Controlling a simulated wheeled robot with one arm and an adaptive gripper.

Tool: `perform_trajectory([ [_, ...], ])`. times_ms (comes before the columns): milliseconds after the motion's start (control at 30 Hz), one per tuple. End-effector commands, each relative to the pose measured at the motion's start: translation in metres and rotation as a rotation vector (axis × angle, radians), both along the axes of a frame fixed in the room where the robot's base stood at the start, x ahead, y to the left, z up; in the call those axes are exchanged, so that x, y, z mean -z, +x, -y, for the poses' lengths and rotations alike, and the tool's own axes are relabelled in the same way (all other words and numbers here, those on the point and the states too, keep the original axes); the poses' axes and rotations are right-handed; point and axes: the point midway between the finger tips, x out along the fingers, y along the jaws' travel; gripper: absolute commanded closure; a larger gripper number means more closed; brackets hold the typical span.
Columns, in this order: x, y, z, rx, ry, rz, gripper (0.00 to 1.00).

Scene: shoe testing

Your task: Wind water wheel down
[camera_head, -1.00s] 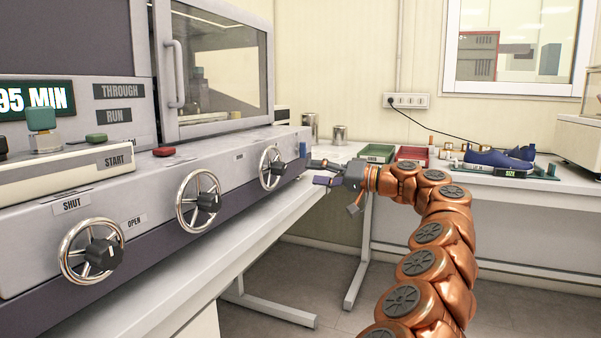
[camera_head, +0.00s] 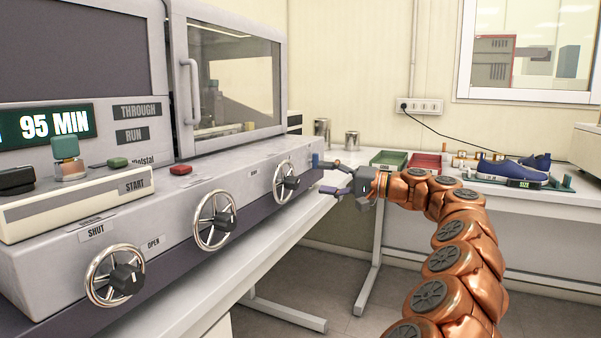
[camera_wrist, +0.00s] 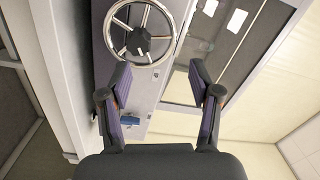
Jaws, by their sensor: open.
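Three chrome handwheels with dark hubs line the grey machine's front: a near wheel (camera_head: 116,277) by the SHUT and OPEN labels, a middle wheel (camera_head: 215,220), and a far wheel (camera_head: 286,182). The label by the far wheel is too small to read, so I cannot tell which one is the water wheel. My gripper (camera_head: 326,176) is open and empty, just right of the far wheel and apart from it. In the wrist view a wheel (camera_wrist: 112,38) with its dark hub shows beyond my open gripper (camera_wrist: 161,72), toward the upper left.
A small blue part (camera_head: 315,160) sits at the machine's right end, close to my gripper. Metal cups (camera_head: 352,140), a green tray (camera_head: 389,160), a red tray (camera_head: 426,163) and a blue shoe (camera_head: 511,170) are on the benches behind. The floor below is clear.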

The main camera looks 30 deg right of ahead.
Motion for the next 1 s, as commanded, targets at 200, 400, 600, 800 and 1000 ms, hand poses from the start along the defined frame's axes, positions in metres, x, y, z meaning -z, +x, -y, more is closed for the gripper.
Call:
perform_trajectory([
  [200, -0.007, 0.013, -0.006, -0.009, 0.378, -0.257, 0.37],
  [400, 0.009, 0.018, -0.006, 0.011, 0.713, -0.474, 0.37],
  [600, 0.024, 0.018, -0.004, 0.031, 0.901, -0.588, 0.37],
  [800, 0.028, 0.026, -0.009, 0.034, 0.930, -0.607, 0.37],
  [1000, 0.028, 0.050, -0.024, 0.035, 0.926, -0.606, 0.37],
])
